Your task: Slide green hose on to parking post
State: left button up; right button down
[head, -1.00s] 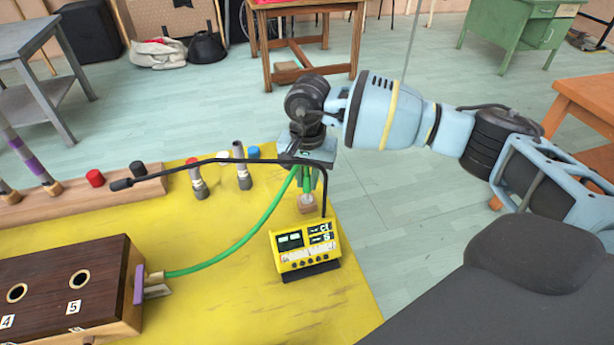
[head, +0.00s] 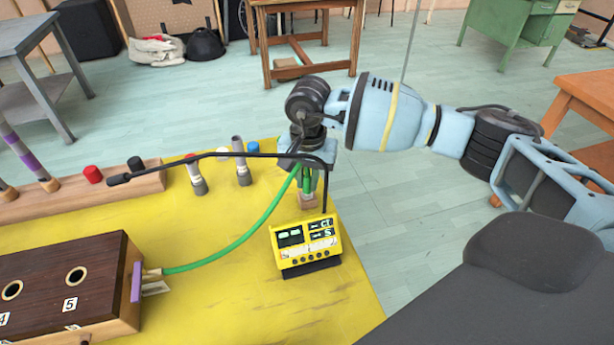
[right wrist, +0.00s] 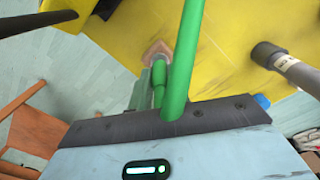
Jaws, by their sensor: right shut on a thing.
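The green hose (head: 240,240) runs from the right end of a dark wooden box (head: 62,275) in a curve up to my right gripper (head: 306,180). My right gripper is shut on the hose near its free end, which points down. The parking post's wooden base (head: 308,203) is directly below the gripper at the mat's right edge. In the right wrist view the hose (right wrist: 185,55) crosses in front, and the base (right wrist: 156,50) shows just past the fingers. The post itself is hidden, so I cannot tell whether the hose end is around it. My left gripper is out of view.
A yellow meter (head: 305,246) stands just in front of the base. A thin black boom (head: 225,155) passes across close to the gripper. Grey tubes (head: 242,165) stand behind the hose on the yellow mat (head: 200,295).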

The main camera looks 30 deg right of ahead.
aim_at(308, 176)
jog(key=shift+f, duration=0.65)
jog(key=c, duration=1.3)
grip_release()
jog(key=shift+o, duration=0.2)
jog(key=shift+r, duration=0.45)
notch_tip(308, 176, up, 7)
jog(key=shift+r+b, duration=0.1)
jog(key=shift+b, duration=0.2)
